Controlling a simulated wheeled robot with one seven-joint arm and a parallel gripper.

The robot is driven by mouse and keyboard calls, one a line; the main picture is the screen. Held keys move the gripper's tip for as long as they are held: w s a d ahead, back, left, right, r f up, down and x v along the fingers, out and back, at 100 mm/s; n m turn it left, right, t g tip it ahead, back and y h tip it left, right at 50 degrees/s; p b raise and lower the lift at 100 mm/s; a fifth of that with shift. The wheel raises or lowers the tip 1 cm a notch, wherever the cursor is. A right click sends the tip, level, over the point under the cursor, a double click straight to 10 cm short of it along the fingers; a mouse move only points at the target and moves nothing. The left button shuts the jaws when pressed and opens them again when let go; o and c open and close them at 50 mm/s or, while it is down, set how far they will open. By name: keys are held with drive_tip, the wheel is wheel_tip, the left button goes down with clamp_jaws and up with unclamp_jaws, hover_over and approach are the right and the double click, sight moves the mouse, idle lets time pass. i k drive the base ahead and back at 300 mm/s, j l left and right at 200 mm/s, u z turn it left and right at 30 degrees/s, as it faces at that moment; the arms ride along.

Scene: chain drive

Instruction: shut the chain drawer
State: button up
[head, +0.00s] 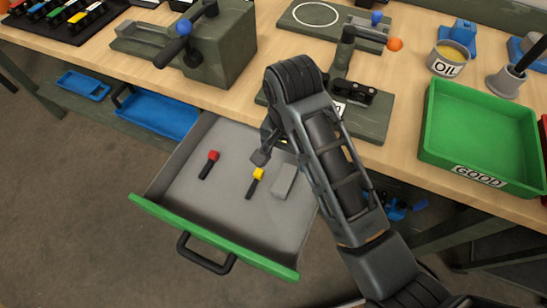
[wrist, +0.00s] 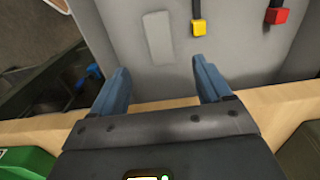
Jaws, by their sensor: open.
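The chain drawer (head: 230,215) is pulled well out from under the bench. It has a green front (head: 205,238) with a black bar handle (head: 205,254). Inside lie a red-topped black piece (head: 209,165), a yellow-topped black piece (head: 255,183) and a light grey block (head: 284,182). In the head view my gripper (head: 263,156) is over the back part of the drawer, partly hidden by my arm, apart from the handle. In the wrist view my gripper (wrist: 158,82) has its two blue fingers apart with nothing between them, over the drawer and the bench edge.
The wooden bench top (head: 390,155) holds a green tray marked GOOD (head: 480,140), an OIL tin (head: 448,60) and grey-green fixtures (head: 215,45). Blue trays (head: 155,112) sit below the bench at left. The floor in front of the drawer (head: 70,220) is clear.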

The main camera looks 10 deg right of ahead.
sight(268, 232)
drive_tip(key=k, duration=1)
